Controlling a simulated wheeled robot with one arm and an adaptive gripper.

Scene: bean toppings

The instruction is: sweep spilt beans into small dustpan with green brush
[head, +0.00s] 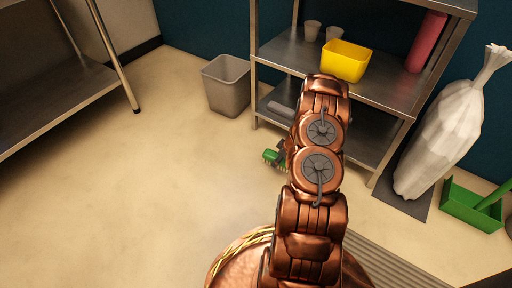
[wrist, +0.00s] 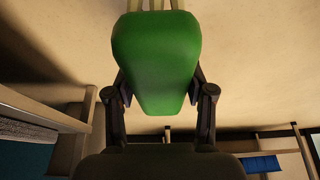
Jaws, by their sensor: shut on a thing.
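The green brush (head: 272,156) shows in the head view just left of my arm, low over the floor by the shelf's front; part of it is hidden behind my arm. In the wrist view the brush's green body (wrist: 157,55) fills the middle, with pale bristles at the top edge. My gripper (wrist: 158,92) is shut on the brush, a dark finger on each side. A green dustpan (head: 468,211) lies on the floor at the far right of the head view, apart from the brush, its handle running to the right edge. I cannot make out any beans.
A metal shelf (head: 385,85) stands behind my arm, bearing a yellow bin (head: 346,62), cups and a red cylinder (head: 426,42). A grey waste bin (head: 228,86) stands left of it. A white sack (head: 440,140) stands on a dark mat (head: 403,202). The floor at left is clear.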

